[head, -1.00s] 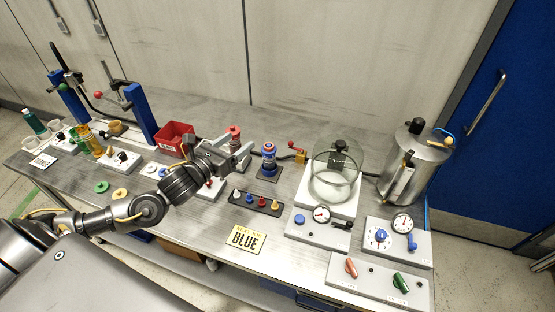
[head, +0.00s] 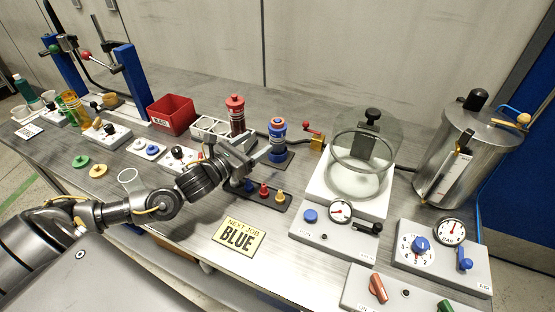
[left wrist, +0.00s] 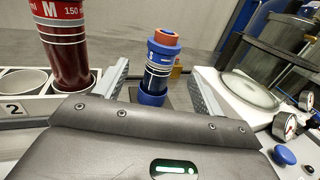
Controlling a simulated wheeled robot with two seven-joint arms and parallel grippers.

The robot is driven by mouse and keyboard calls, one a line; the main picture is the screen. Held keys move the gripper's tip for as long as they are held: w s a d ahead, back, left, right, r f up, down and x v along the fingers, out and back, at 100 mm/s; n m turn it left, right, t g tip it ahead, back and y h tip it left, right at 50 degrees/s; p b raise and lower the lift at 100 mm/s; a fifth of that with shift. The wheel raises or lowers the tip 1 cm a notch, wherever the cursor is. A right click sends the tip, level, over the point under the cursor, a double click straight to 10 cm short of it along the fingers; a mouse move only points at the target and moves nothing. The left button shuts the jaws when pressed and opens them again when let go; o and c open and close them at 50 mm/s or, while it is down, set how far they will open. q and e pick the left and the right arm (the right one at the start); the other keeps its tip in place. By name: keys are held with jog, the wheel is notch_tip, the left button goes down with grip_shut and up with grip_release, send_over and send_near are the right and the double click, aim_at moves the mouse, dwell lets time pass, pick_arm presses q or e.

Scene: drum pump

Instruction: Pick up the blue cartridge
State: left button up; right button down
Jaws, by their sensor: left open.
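The blue cartridge (head: 277,141) stands upright on a dark square base (head: 278,157) near the middle of the table. It has an orange-red ring on top. My left gripper (head: 256,149) is open and empty, low over the table, just left of the cartridge in the head view. In the left wrist view, the cartridge (left wrist: 158,70) appears between the two open fingers (left wrist: 160,88), ahead of the palm, with no contact visible. The palm hides the table in front of the cartridge. My right gripper is not in view.
A red cartridge (head: 236,113) stands in a white rack (head: 208,127) close to the left gripper. A strip of coloured plugs (head: 277,198) and a yellow "BLUE" card (head: 239,237) lie in front. A glass chamber (head: 364,146) stands to the right.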

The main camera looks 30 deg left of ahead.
aim_at(271, 137)
pick_arm(q)
jog(key=x, duration=0.3)
jog(key=f+p+x, duration=0.1)
jog(key=x, duration=0.2)
jog(key=shift+d+f, duration=0.1)
jog(key=shift+f, duration=0.05)
jog(key=p+x, duration=0.2)
jog(key=x, duration=0.2)
jog(key=shift+w+d+r, duration=0.15)
jog(key=shift+r, duration=0.05)
jog(key=shift+w+d+f, duration=0.1)
jog(key=shift+w, duration=0.25)
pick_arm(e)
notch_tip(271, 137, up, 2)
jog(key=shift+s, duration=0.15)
pick_arm(q)
jog(key=c, duration=1.4)
